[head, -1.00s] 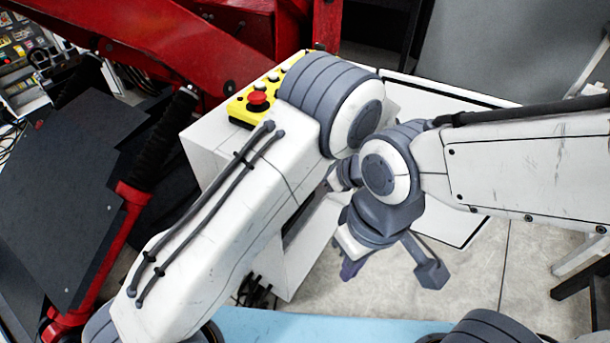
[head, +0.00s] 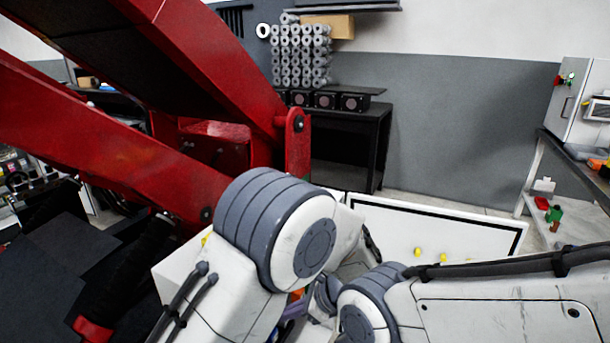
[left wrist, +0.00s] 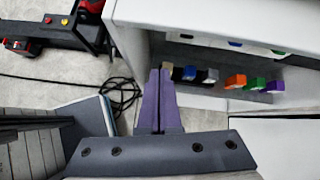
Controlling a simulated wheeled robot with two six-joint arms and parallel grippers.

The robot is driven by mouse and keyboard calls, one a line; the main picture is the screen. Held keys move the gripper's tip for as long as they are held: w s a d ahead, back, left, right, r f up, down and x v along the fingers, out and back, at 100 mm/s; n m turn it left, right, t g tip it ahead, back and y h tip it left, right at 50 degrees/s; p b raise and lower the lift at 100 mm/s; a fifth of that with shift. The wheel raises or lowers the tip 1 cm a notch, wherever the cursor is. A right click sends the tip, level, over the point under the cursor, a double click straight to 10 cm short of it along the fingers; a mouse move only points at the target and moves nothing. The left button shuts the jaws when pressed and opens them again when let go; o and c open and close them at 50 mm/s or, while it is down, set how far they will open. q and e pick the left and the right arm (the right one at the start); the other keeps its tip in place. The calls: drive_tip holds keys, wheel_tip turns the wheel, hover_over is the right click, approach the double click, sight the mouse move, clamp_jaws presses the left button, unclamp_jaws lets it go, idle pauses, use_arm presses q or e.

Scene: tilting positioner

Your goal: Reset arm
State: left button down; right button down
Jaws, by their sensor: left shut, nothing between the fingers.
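My left arm (head: 270,235) comes in from the lower left in the head view, and its large grey-banded joint hides most of what lies beyond it. My left gripper (left wrist: 159,75) shows in the left wrist view with its two purple fingers together and nothing between them. It points at the open front of a white cabinet, beside the cabinet's left wall (left wrist: 132,35). My right arm (head: 500,305) comes in from the right in the head view, its joint close to the left arm's. The right gripper is hidden or out of frame.
Inside the cabinet are several small coloured blocks (left wrist: 236,81). A black cable (left wrist: 120,92) lies on the floor. A big red lifting frame (head: 100,130) fills the left of the head view. A dark cabinet (head: 350,140) stands at the back wall; a shelf unit (head: 540,170) stands right.

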use_arm(q)
drive_tip(key=s+r+n+g+h, duration=0.1)
drive_tip(key=s+r+n+h, duration=0.2)
drive_tip(key=s, duration=0.5)
drive_tip(key=s+r+n+g+h, duration=0.1)
drive_tip(key=s+r+n+h, duration=0.2)
drive_tip(key=s+n, duration=0.2)
drive_tip(key=s+r+n+g+h, duration=0.1)
drive_tip(key=s+r+n+h, duration=0.2)
drive_tip(key=s, duration=0.8)
drive_tip(key=shift+s+a+r+n, duration=0.2)
drive_tip(key=shift+a+n, duration=0.2)
drive_tip(key=shift+n, duration=0.7)
